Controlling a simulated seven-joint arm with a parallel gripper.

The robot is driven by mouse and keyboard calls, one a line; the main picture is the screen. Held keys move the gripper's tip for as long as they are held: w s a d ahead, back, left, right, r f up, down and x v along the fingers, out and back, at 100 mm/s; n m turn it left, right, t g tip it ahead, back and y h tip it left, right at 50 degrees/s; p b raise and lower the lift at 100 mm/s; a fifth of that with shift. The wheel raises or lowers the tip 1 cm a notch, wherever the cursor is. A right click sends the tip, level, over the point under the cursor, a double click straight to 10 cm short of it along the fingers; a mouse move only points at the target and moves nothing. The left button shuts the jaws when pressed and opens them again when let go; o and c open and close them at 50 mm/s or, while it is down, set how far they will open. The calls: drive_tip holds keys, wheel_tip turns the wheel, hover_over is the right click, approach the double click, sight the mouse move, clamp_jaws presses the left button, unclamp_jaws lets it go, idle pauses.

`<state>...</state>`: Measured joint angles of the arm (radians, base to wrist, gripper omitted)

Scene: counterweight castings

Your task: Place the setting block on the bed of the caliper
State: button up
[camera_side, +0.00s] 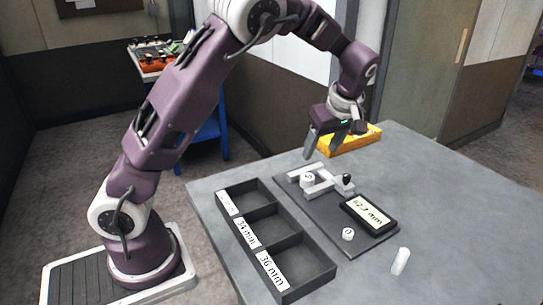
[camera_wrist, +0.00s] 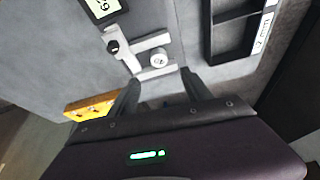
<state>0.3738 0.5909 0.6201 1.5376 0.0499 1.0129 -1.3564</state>
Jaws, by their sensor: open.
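The caliper (camera_side: 322,188) is a pale frame with jaws on a dark grey base plate. A short white round block with a dark mark on top (camera_side: 308,179) sits on it, looking like the setting block; the wrist view also shows this block (camera_wrist: 159,59) at the caliper's pale bars (camera_wrist: 148,42). Whether it rests on the bed or beside a jaw is hard to tell. My gripper (camera_side: 324,154) is open and empty above the caliper's far end, apart from the block. The wrist view shows its fingers (camera_wrist: 161,78) spread just short of the block.
A display (camera_side: 368,213) reads about 62.7 mm; a white disc marked 0 (camera_side: 348,234) is beside it. A white cylinder (camera_side: 400,261) is on the table at right. A dark three-compartment tray (camera_side: 318,270) with mm labels stands left, empty. A yellow tray (camera_side: 350,141) stands behind.

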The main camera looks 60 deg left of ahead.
drive_tip(key=s+d+r+m+t+h, duration=0.1)
drive_tip(key=s+d+r+m+h, duration=0.15)
drive_tip(key=s+r+m, duration=0.4)
drive_tip(key=s+d+r+m+t+h, duration=0.2)
drive_tip(key=s+d+r, duration=0.15)
drive_tip(key=s, duration=0.55)
drive_tip(key=s+d+m+t, duration=0.1)
drive_tip(key=s+m, duration=0.3)
drive_tip(key=s, duration=0.2)
drive_tip(key=s+d+f+m+t, duration=0.1)
drive_tip(key=s+d+m, duration=0.1)
drive_tip(key=s+m, duration=0.2)
drive_tip(key=s, duration=0.3)
drive_tip(key=shift+d, duration=0.3)
